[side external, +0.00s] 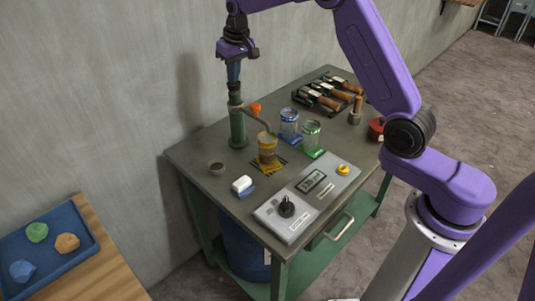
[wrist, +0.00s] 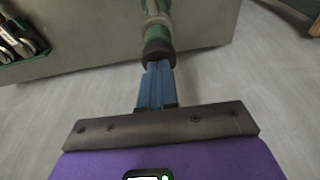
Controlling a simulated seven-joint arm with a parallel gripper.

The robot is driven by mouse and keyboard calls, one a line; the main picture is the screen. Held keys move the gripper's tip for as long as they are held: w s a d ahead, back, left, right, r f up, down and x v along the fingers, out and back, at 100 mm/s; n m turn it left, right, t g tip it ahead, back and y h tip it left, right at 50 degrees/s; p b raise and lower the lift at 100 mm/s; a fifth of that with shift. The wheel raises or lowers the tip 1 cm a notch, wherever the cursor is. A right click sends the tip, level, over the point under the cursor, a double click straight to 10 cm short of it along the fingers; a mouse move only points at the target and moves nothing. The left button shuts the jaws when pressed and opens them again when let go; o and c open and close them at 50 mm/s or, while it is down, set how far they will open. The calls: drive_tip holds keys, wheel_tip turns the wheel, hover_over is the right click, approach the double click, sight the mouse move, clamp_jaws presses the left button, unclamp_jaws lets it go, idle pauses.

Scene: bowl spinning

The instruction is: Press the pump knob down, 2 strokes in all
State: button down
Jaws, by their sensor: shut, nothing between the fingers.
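The pump is a green upright column (side external: 238,128) at the left back of the workbench. A spout runs right from it over an amber-filled glass (side external: 267,148). The dark pump knob (wrist: 158,50) tops the column in the wrist view. My gripper (side external: 234,80) is upright over the pump with its blue fingers together and nothing between them. In the wrist view, my fingertips (wrist: 158,66) are lined up with the knob. They are at or very close to it; I cannot tell whether they touch. The knob's top is hidden by the fingers.
A blue-marked glass (side external: 289,120) and a green-marked glass (side external: 311,135) stand right of the pump. A tool rack (side external: 328,95) is behind.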

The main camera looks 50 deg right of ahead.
drive_tip(key=shift+f, duration=0.2)
drive_tip(key=shift+w+v, duration=0.2)
drive_tip(key=shift+v, duration=0.8)
drive_tip(key=shift+w+v, duration=0.2)
drive_tip(key=shift+v, duration=0.75)
drive_tip(key=shift+r, duration=0.25)
drive_tip(key=v, duration=0.2)
drive_tip(key=w+v, duration=0.1)
drive_tip(key=v, duration=0.2)
drive_tip(key=shift+r, duration=0.45)
